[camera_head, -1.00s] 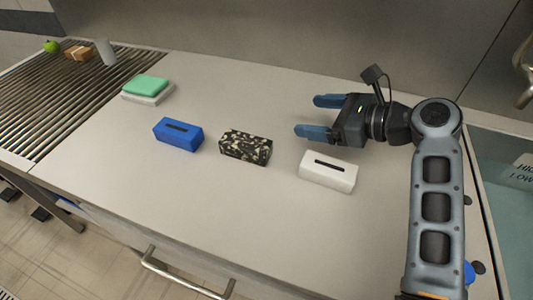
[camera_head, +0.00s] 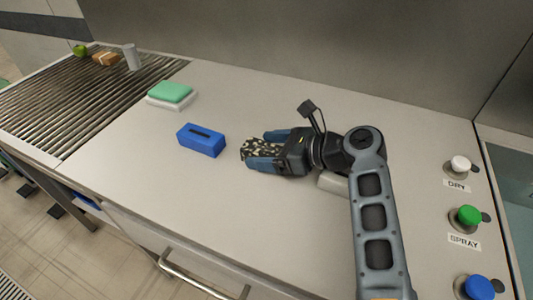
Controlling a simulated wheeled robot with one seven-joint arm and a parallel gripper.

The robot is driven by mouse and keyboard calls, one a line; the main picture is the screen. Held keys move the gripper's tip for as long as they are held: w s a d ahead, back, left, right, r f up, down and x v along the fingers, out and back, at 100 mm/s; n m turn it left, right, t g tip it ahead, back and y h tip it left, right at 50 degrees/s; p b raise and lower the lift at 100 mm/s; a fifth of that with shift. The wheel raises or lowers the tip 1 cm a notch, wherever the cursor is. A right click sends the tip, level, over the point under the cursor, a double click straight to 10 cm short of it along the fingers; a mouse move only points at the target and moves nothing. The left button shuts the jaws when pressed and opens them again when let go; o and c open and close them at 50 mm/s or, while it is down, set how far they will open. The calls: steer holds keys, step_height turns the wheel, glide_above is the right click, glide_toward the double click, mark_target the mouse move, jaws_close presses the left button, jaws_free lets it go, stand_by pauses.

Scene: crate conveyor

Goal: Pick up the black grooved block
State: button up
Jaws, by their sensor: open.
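The black grooved block (camera_head: 259,148), mottled with cream specks, lies on the grey counter to the right of the blue block. Its groove and right part are hidden by my gripper. My gripper (camera_head: 257,150) is open and low over the counter, pointing left. Its two blue fingers lie on either side of the mottled block, one on the far side and one on the near side. I cannot tell whether the fingers touch it.
A blue grooved block (camera_head: 201,140) sits just left of my gripper. A white block (camera_head: 332,184) is mostly hidden under my arm. A green item on a white base (camera_head: 170,95) stands farther left. Buttons (camera_head: 467,217) line the right. The front counter is clear.

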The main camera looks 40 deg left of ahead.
steer(key=shift+c, duration=0.3)
steer(key=c, duration=1.2)
